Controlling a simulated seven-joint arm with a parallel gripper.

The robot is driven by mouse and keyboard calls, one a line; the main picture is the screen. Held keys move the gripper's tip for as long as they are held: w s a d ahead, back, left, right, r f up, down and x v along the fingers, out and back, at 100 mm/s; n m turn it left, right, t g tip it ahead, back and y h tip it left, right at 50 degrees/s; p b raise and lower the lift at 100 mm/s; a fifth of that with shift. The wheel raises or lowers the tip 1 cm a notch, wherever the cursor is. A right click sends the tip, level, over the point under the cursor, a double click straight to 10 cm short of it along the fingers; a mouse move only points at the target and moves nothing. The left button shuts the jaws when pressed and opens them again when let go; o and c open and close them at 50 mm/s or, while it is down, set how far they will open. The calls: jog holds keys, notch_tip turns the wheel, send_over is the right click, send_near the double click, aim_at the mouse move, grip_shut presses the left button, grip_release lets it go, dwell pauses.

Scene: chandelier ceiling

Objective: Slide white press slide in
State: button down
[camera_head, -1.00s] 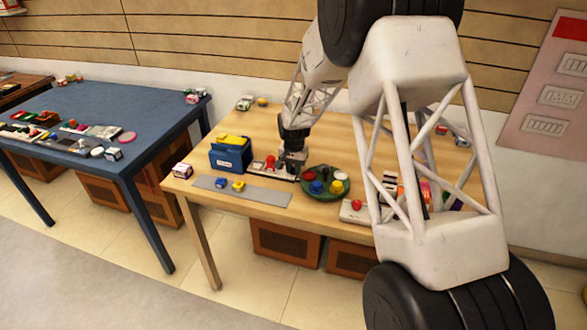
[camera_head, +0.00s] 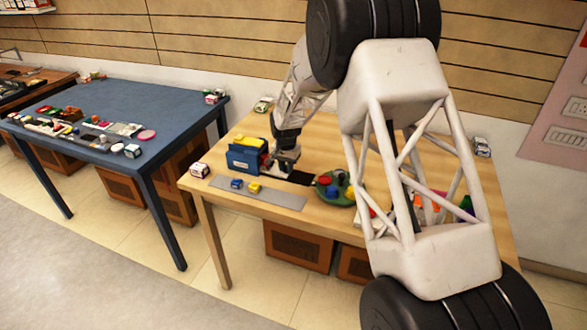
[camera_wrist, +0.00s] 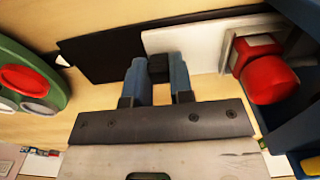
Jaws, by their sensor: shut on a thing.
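In the wrist view, my gripper (camera_wrist: 158,75) has its two blue-grey fingers shut on a small black handle (camera_wrist: 158,67). The handle stands at the edge of the white press slide (camera_wrist: 190,40), a flat white plate. The slide's right end reaches the white press body beside the red button (camera_wrist: 268,80); I cannot tell how far it goes in. A flat black plate (camera_wrist: 100,52) lies left of the slide. In the head view, my gripper (camera_head: 284,163) is low over the wooden table, just right of the blue box (camera_head: 247,156), and hides most of the press.
The blue box holds yellow pieces and stands close to the press. A green round tray (camera_head: 326,190) with coloured pieces is to the right. A grey strip (camera_head: 285,197) with blue and yellow pieces lies in front. A small toy car (camera_head: 200,170) is at the left corner.

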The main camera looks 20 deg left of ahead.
jog(key=c, duration=1.3)
grip_release()
jog(key=shift+r, duration=3.95)
jog(key=shift+o, duration=0.2)
